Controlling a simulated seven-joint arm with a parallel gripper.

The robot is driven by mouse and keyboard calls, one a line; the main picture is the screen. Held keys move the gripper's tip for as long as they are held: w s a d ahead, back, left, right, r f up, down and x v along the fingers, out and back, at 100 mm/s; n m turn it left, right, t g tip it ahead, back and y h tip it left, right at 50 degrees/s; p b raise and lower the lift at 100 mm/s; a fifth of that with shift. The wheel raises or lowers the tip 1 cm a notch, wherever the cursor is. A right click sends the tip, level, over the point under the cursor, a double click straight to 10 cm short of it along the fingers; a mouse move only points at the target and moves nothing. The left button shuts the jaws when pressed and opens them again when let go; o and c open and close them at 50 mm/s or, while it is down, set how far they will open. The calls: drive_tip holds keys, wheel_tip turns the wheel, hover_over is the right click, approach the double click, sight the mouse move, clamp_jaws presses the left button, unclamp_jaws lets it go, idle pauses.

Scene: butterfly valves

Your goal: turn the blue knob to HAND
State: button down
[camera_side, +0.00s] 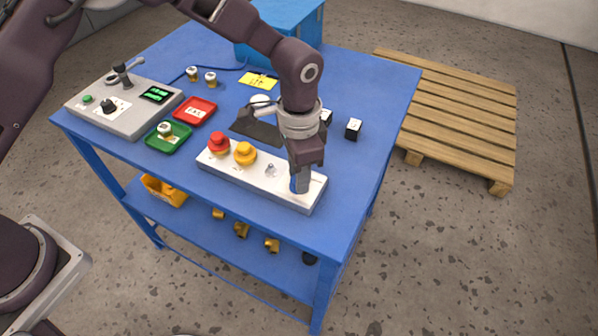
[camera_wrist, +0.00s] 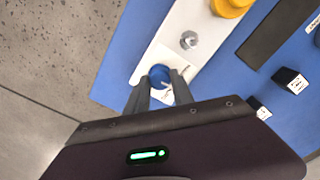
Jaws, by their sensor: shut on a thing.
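The blue knob (camera_wrist: 159,74) sits on the white panel (camera_wrist: 182,17) at one end; in the side view it shows at the panel's right end (camera_side: 294,184), partly behind the fingers. My gripper (camera_side: 299,185) points down over it. In the wrist view the two fingers of my gripper (camera_wrist: 158,90) are shut on the knob, one on each side. A pale pointer line shows on the knob. The label beside it is partly hidden by a finger, and its lettering is too small to read.
The same panel carries a red knob (camera_side: 218,142), a yellow knob (camera_side: 244,153) and a small metal switch (camera_side: 270,170). Black and white blocks (camera_side: 353,128) stand behind my gripper. Red (camera_side: 206,104) and green (camera_side: 158,143) trays and a grey test unit (camera_side: 140,118) stand at the left.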

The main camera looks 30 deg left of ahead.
drive_tip(key=n, duration=0.6)
drive_tip(key=shift+n, duration=0.3)
idle(0.4)
drive_tip(key=c, duration=1.1)
unclamp_jaws()
wheel_tip(320, 180, up, 7)
drive_tip(key=shift+r, duration=0.1)
